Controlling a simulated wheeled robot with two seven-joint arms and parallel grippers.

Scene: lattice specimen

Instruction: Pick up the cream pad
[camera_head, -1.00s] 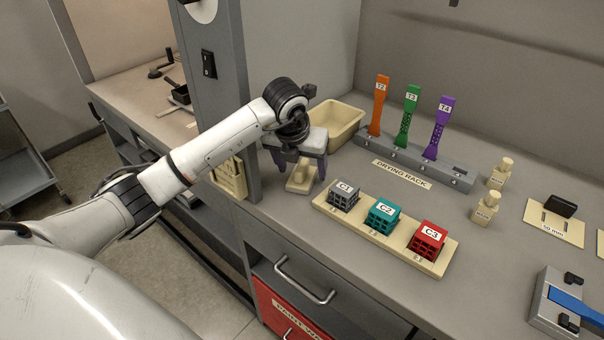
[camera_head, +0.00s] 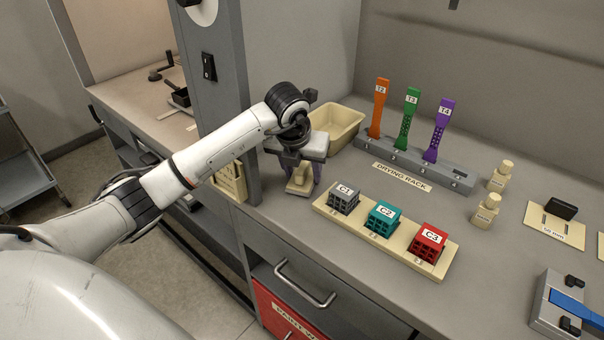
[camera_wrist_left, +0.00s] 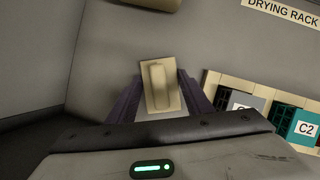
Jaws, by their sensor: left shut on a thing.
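The cream pad (camera_head: 300,180) is a small block with a raised grip bar along its top. My left gripper (camera_head: 303,174) points down over it, with its purple fingers on either side, and is shut on it. In the left wrist view the cream pad (camera_wrist_left: 159,86) sits between the two purple fingers of the left gripper (camera_wrist_left: 160,95). I cannot tell whether the pad touches the counter or is slightly above it. My right gripper is not in view.
A cream holder (camera_head: 325,212) with three labelled cubes stands just right of the gripper. A cream bin (camera_head: 345,118) is behind it. The drying rack (camera_head: 455,178) holds several coloured specimens. A grey post (camera_head: 243,120) stands close on the left. Two small bottles (camera_head: 487,209) stand farther right.

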